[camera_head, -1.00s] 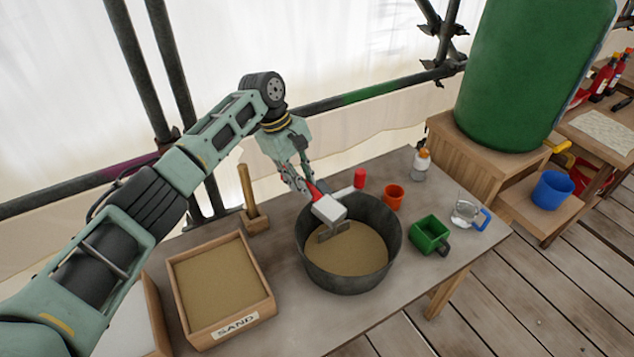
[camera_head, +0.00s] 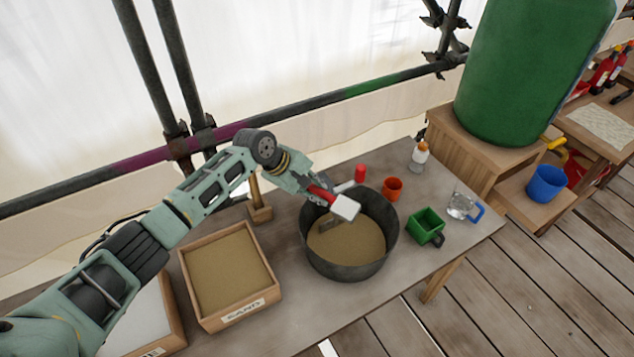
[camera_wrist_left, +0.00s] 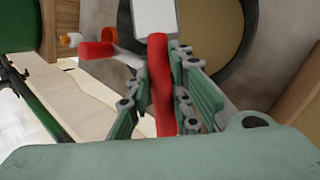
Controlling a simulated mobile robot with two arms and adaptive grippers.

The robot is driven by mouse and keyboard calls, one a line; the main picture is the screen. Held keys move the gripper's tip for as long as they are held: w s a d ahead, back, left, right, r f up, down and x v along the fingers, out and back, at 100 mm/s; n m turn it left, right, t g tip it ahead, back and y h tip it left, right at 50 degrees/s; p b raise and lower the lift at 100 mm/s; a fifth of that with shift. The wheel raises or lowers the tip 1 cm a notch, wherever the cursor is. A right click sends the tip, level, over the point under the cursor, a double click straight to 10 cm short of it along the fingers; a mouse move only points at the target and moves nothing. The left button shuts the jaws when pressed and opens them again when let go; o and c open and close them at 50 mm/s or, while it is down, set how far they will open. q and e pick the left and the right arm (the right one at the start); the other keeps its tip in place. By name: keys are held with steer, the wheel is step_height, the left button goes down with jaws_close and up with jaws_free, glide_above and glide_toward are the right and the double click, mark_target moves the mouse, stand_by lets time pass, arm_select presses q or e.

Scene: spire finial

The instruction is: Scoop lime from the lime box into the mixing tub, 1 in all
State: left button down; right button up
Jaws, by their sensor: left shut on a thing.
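My left gripper (camera_head: 312,189) is shut on the red handle (camera_wrist_left: 160,85) of a scoop with a white head (camera_head: 345,207). The scoop head is above the black mixing tub (camera_head: 349,271), inside its rim outline. I cannot tell whether the scoop holds lime. The white-filled lime box (camera_head: 132,325) is at the lower left, partly hidden by my left arm. My right gripper is not in view.
The sand box (camera_head: 225,275) stands left of the tub, with a wooden-handled tool (camera_head: 259,212) behind it. A red-handled tool (camera_head: 360,174), orange cup (camera_head: 392,188), green scoop (camera_head: 427,226), glass jug (camera_head: 460,206) and bottle (camera_head: 419,156) stand behind and right of the tub.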

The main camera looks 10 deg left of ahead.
arm_select(q)
steer(key=m+t+h+b, duration=0.1)
steer(key=t+h+b, duration=0.1)
steer(key=b, duration=0.5)
steer(key=s+f+m+t+h+b, duration=0.1)
steer(key=m+t+h+b, duration=0.1)
steer(key=b, duration=0.6)
steer(key=s+a+f+m+t+h+b, duration=0.1)
steer(key=t+b, duration=0.2)
steer(key=b, duration=0.4)
steer(key=shift+s+a+f+t+h+b, duration=0.1)
steer(key=shift+s+t+h+b, duration=0.2)
steer(key=shift+t+h, duration=0.1)
stand_by(0.6)
